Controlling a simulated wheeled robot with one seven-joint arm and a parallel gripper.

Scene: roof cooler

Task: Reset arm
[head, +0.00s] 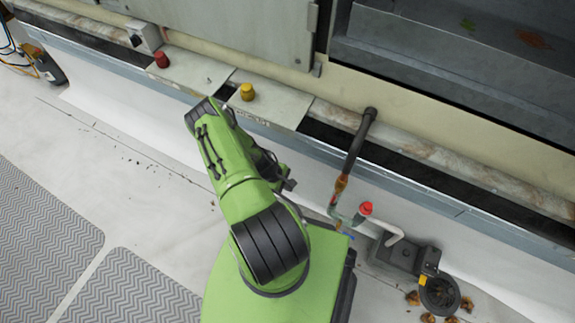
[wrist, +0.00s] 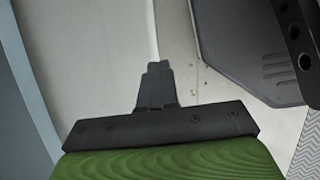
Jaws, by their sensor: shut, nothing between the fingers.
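My green arm is folded above my green base in the middle of the head view. My gripper (wrist: 155,66) shows in the wrist view as dark fingers pressed together, pointing up the picture. It is shut and holds nothing. Pale floor or panel surface lies beyond the fingertips, and I see no contact with it. In the head view the gripper is mostly hidden behind the arm links; only a small dark part shows at their right side.
A ledge with a red knob (head: 161,60) and a yellow knob (head: 247,92) runs behind the arm. A dark vertical pipe (head: 357,150) and a red-capped valve (head: 365,208) stand to the right, close to my base. Open floor and grey mats (head: 40,235) lie left.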

